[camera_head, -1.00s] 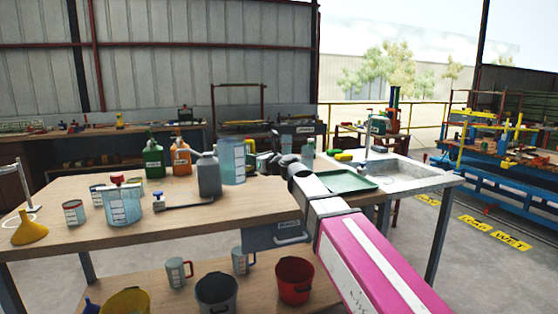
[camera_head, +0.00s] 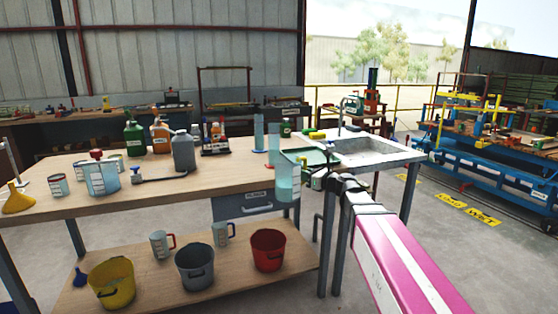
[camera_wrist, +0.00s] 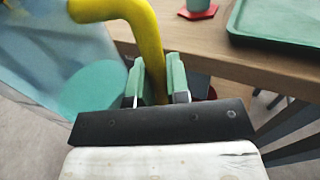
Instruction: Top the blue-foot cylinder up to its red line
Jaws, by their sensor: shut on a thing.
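My gripper (camera_head: 316,175) is shut on the yellow handle (camera_wrist: 148,40) of a clear jug (camera_head: 288,180). The handle lies between the green fingertips (camera_wrist: 161,82) in the wrist view. The jug holds blue-green liquid (camera_wrist: 95,90) and is in the air at the bench's front edge, looking roughly upright. Another cylinder (camera_head: 273,145) stands nearer, partly behind the jug. A red foot (camera_wrist: 198,13) shows under a cylinder in the wrist view. No red line is readable.
A green tray (camera_wrist: 285,22) and the sink (camera_head: 372,150) are at the right end.

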